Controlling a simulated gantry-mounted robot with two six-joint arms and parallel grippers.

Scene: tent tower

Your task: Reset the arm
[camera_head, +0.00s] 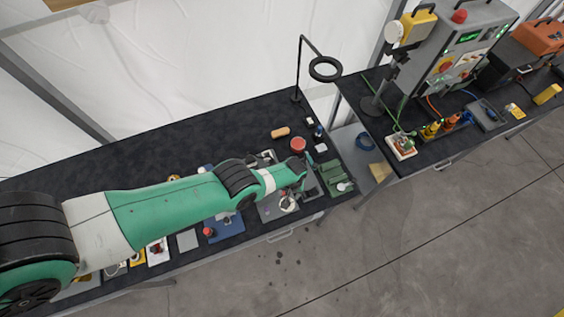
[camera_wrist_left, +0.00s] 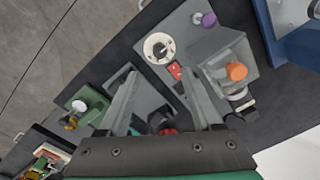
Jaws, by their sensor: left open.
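My left arm reaches in from the left across the black-topped workbench (camera_head: 90,158) in the head view. Its gripper (camera_head: 301,176) is over the bench's right part, above the grey device. In the left wrist view the two grey fingers (camera_wrist_left: 160,85) are apart, with nothing held between them. A dark red round thing shows low between the fingers, partly hidden. My right gripper is in neither view.
A green block (camera_head: 331,172) lies right of the gripper. A red-topped container (camera_head: 298,145) and a ring lamp (camera_head: 325,69) stand behind it. A second bench at right carries a grey control box (camera_head: 455,55). The floor (camera_head: 440,230) in front is open.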

